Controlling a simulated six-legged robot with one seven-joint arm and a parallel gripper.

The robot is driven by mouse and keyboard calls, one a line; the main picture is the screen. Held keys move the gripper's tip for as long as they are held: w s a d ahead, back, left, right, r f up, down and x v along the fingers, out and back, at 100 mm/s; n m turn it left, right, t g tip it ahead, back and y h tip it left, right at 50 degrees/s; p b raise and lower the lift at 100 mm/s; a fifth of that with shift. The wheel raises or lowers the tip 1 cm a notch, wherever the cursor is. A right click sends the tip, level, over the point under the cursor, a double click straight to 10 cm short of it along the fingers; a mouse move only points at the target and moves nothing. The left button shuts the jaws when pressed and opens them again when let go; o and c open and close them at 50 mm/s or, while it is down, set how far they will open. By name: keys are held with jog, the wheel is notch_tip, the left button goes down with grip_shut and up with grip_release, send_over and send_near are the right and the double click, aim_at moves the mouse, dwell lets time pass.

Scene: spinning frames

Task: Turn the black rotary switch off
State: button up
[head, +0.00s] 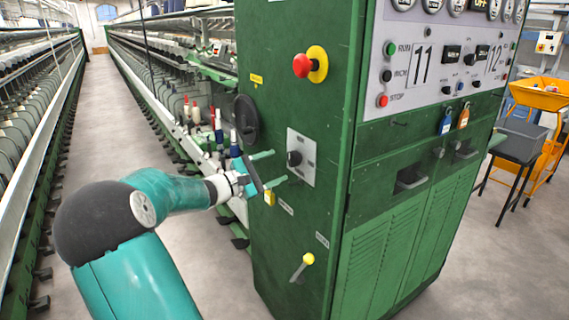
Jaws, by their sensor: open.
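A black rotary switch (294,158) sits on a grey plate (307,171) on the side of the green cabinet (290,100). The small knob's exact pointing direction is too small to tell. My gripper (277,168) is open, just left of the switch, its two teal fingers pointing right towards the plate. One finger is higher and one lower than the knob. Nothing is between the fingers that I can make out; whether the fingertips touch the plate I cannot tell.
A red mushroom button on yellow (310,65) is above, a black handwheel (246,120) is behind my gripper, and a yellow-knobbed lever (302,267) is below. The control panel (440,55) faces right. Spinning frames line the aisle (95,130); a black stool (515,150) stands at right.

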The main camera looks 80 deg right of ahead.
jog(key=v, duration=0.8)
jog(key=shift+w, duration=0.1)
jog(key=shift+a, duration=0.15)
jog(key=w+a+f+m+t+y, duration=0.1)
jog(key=w+a+f+t+y, duration=0.2)
jog(key=a, duration=0.5)
jog(key=w+a+f+t+y, duration=0.15)
jog(key=a+t, duration=0.25)
jog(key=a, duration=0.4)
jog(key=w+a+f+m+t+y, duration=0.1)
jog(key=w+a+f+t+y, duration=0.2)
jog(key=a, duration=0.5)
jog(key=a+r+t+y, duration=0.1)
jog(key=a+t+y, duration=0.1)
jog(key=a, duration=0.7)
jog(key=s+a+r+t+y, duration=0.1)
jog(key=a+t+y, duration=0.1)
jog(key=a, duration=0.8)
jog(key=s+a+r+n+t+y, duration=0.1)
jog(key=a+r+t+y, duration=0.1)
jog(key=a, duration=0.7)
jog(key=shift+s+a+t+y, duration=0.25)
jog(key=shift+a+t+y, duration=0.2)
jog(key=shift+t, duration=0.55)
jog(key=shift+d, duration=0.1)
jog(key=c, duration=0.6)
jog(key=shift+d, duration=0.1)
